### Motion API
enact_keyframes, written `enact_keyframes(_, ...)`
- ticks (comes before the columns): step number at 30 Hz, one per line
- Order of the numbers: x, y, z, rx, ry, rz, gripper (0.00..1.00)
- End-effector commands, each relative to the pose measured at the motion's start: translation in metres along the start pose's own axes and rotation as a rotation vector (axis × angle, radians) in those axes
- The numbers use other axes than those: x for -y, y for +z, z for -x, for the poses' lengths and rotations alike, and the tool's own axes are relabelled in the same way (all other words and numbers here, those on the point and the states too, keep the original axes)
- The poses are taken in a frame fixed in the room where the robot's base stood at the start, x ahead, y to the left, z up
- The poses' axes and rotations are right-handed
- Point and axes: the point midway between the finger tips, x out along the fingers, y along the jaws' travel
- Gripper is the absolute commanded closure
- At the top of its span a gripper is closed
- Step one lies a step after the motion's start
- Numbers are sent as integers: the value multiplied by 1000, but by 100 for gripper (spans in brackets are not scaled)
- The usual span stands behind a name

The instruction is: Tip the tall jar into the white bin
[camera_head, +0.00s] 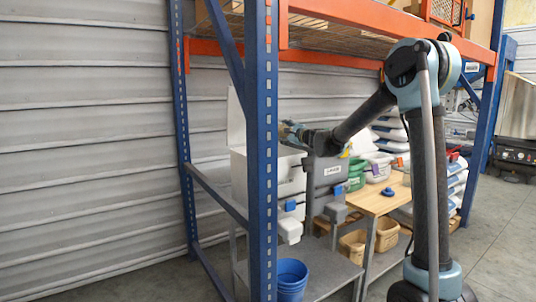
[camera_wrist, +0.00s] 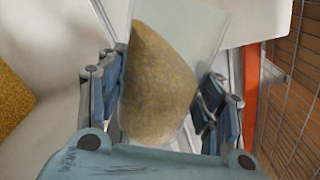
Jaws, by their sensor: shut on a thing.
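My gripper (camera_head: 297,132) is shut on the tall clear jar (camera_wrist: 155,85), which sits between its blue-grey fingers in the wrist view. The jar holds tan grainy stuff whose surface slants across the jar, so the jar looks tilted. The white bin (camera_head: 290,178) stands behind the blue rack post, its raised white lid (camera_head: 236,120) partly hidden. The gripper is at the height of the bin's top; the post hides part of this area. In the wrist view, pale bin surfaces (camera_wrist: 45,40) and golden grainy material (camera_wrist: 14,98) show at the left. The jar's mouth is unclear.
A blue rack post (camera_head: 262,190) stands in front of the bin. A grey bin (camera_head: 327,172) is right beside it. A wooden table (camera_head: 375,201) holds several tubs. A blue bucket (camera_head: 292,280) is below. An orange beam (camera_wrist: 250,85) and wire mesh are right of the jar.

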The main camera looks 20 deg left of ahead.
Motion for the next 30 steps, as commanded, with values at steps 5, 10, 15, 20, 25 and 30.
enact_keyframes(5, -5, -4, 0, 0, 0, 179, 75)
enact_keyframes(10, -13, -6, 0, 0, 0, 352, 75)
enact_keyframes(15, -18, -4, 0, 1, -1, 524, 75)
enact_keyframes(20, -19, 3, 0, 1, -1, 685, 75)
enact_keyframes(25, -15, 13, 0, 2, -1, 827, 75)
enact_keyframes(30, -13, 19, 0, 0, -1, 911, 75)
